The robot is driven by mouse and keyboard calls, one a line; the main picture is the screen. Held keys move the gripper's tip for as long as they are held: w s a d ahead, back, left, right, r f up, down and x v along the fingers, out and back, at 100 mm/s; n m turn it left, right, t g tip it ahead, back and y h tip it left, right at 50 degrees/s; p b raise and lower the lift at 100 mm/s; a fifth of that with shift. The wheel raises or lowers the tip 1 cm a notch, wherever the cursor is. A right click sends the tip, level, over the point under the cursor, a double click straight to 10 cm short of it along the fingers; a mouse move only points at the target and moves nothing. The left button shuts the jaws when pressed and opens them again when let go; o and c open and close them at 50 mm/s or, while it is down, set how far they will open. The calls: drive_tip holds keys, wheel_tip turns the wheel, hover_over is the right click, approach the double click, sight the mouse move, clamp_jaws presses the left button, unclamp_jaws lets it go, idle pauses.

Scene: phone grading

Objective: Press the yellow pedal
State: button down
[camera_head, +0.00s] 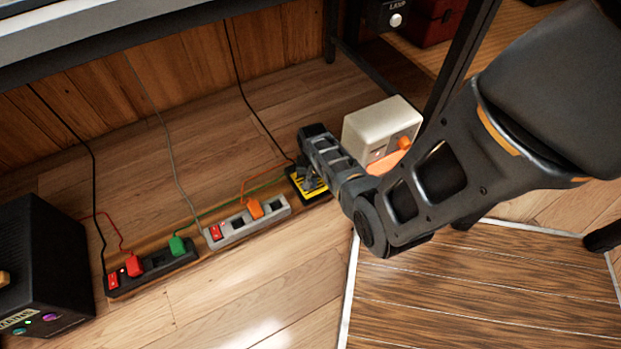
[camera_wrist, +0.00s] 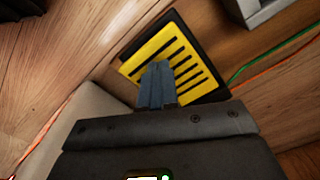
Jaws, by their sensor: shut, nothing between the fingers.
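The yellow pedal (camera_head: 309,189) sits on the wooden floor, a yellow plate with black slots on a black base. My arm partly covers it in the head view. In the wrist view the yellow pedal (camera_wrist: 184,62) lies directly in front of my gripper (camera_wrist: 157,68). The closed fingertips overlap the lower middle of the yellow plate there. Whether they touch it or hover just above it, I cannot tell. My gripper (camera_head: 309,186) is shut and empty, and points down at the pedal in the head view.
A cream box (camera_head: 380,128) with an orange plug stands right beside the pedal. A grey power strip (camera_head: 240,229) and a black power strip (camera_head: 155,267) lie to the left with cords. A black box (camera_head: 50,250) stands at far left. Front floor is clear.

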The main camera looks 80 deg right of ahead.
wheel_tip(320, 180, up, 8)
drive_tip(key=p, duration=0.7)
drive_tip(key=shift+f, duration=0.25)
idle(0.3)
drive_tip(key=s+a+r+n+t+h, duration=0.1)
drive_tip(key=s+a+n+t+h, duration=0.1)
drive_tip(key=s+a+n+h, duration=0.3)
drive_tip(key=s+a+r+n+t+y, duration=0.2)
drive_tip(key=a+r+n+t, duration=0.3)
drive_tip(key=a+r, duration=0.75)
drive_tip(key=s+a+r+n+t+y, duration=0.1)
drive_tip(key=a+r+n+t, duration=0.35)
drive_tip(key=a+r, duration=0.85)
wheel_tip(320, 180, up, 44)
drive_tip(key=s+a+n+t+y+p, duration=0.1)
drive_tip(key=s+t+y+p, duration=0.1)
drive_tip(key=p, duration=2.5)
drive_tip(key=shift+a+f+t, duration=0.2)
drive_tip(key=shift+a+t, duration=0.1)
drive_tip(key=shift+t, duration=0.35)
